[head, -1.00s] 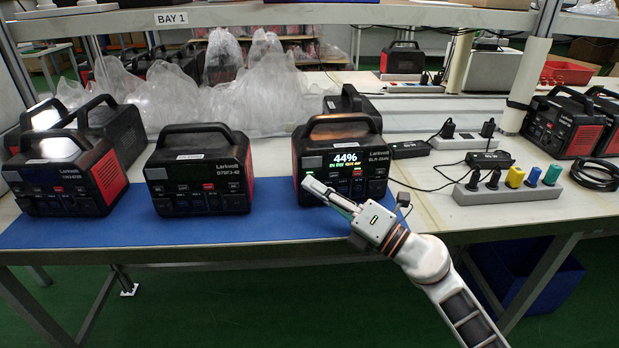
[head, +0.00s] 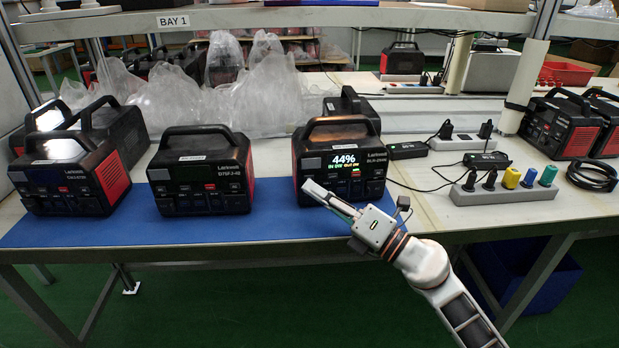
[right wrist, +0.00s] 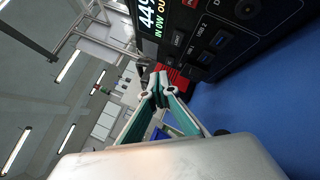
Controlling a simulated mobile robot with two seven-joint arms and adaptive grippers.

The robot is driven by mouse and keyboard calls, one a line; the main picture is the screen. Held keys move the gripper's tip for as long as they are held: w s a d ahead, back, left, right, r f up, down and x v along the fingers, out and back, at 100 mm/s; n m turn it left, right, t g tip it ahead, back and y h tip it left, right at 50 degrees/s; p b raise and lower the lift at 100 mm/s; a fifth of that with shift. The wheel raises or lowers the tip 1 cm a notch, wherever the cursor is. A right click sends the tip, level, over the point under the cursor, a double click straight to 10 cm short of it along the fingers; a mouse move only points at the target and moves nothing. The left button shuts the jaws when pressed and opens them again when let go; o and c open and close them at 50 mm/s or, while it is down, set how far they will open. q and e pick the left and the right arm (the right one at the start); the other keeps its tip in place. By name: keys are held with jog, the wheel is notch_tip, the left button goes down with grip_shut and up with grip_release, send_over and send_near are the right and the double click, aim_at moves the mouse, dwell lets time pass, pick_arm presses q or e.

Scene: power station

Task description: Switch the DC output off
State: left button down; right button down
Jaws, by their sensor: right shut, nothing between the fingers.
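The lit power station (head: 345,140) stands on the blue mat, with its screen (head: 345,161) reading 44%. In the right wrist view its front panel (right wrist: 226,32) fills the upper right, turned sideways, with the screen (right wrist: 150,15), USB ports and part of a round socket. I cannot pick out a DC button by its label. My right gripper (head: 316,189) is shut and empty in front of the panel's lower left. Its closed fingertips (right wrist: 160,84) point along the panel; whether they touch it is unclear. My left gripper is out of view.
A dark-screened power station (head: 203,172) stands left on the blue mat (head: 180,228), with others further left. Plastic bags (head: 200,95) lie behind. The mat's front is clear.

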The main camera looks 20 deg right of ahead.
jog(key=shift+f, duration=0.1)
